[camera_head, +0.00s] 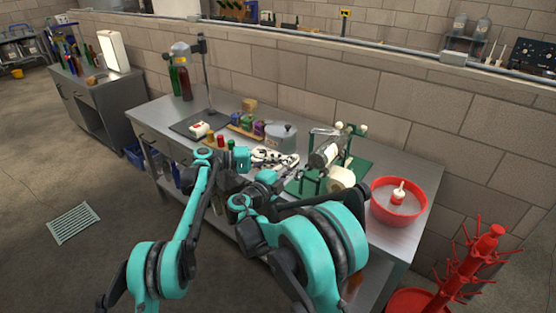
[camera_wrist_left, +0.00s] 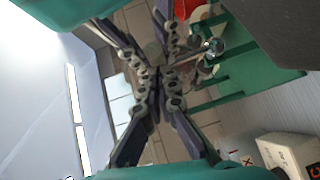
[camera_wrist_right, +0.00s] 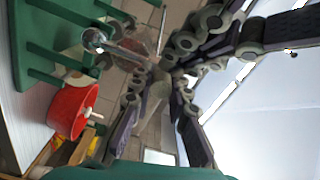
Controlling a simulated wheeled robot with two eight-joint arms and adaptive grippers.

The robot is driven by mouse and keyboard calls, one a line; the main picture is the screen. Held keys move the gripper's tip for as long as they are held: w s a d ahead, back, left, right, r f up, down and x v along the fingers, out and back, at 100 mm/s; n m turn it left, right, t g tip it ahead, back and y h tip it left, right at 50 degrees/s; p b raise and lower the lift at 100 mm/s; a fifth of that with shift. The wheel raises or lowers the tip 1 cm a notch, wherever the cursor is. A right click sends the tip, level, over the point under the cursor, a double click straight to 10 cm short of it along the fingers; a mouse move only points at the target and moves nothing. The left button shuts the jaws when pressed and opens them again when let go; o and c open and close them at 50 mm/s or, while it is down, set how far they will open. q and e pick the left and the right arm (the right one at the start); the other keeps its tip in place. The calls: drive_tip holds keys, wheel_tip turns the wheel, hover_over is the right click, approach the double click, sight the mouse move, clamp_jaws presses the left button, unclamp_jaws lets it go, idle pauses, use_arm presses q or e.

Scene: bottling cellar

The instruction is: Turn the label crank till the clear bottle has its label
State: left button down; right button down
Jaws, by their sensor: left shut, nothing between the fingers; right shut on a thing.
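The labelling machine (camera_head: 358,168) has a green frame and stands right of the middle of the steel bench. A clear bottle (camera_head: 325,155) lies across it, tilted; I cannot tell how much label is on it. A white label roll (camera_head: 341,178) sits at its front. My right gripper (camera_head: 289,163) is at the machine's left side, shut on what looks like the pale crank handle (camera_wrist_right: 153,102); the fingers partly hide it. A metal rod with a round end shows beside it. My left gripper (camera_head: 262,157) is shut and empty, left of the right one; its fingers meet in the left wrist view (camera_wrist_left: 156,82).
A red bowl (camera_head: 378,211) with a white-and-red item stands right of the machine. A grey pot (camera_head: 281,137), small coloured items and a white-and-red box (camera_head: 200,130) stand behind and left of my grippers. A red bottle tree (camera_head: 470,262) stands at the right.

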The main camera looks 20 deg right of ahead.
drive_tip(key=shift+f, duration=0.2)
use_arm(q)
drive_tip(key=shift+s+d+m+y, duration=0.3)
drive_tip(key=shift+s+d, duration=0.2)
drive_tip(key=shift+s, duration=0.2)
use_arm(e)
drive_tip(key=shift+a, duration=0.15)
drive_tip(key=c, duration=1.5)
unclamp_jaws()
drive_tip(key=shift+w+a, duration=0.1)
drive_tip(key=shift+o, duration=0.2)
drive_tip(key=shift+w, duration=0.1)
use_arm(q)
drive_tip(key=shift+w, duration=0.15)
use_arm(e)
drive_tip(key=shift+r, duration=0.1)
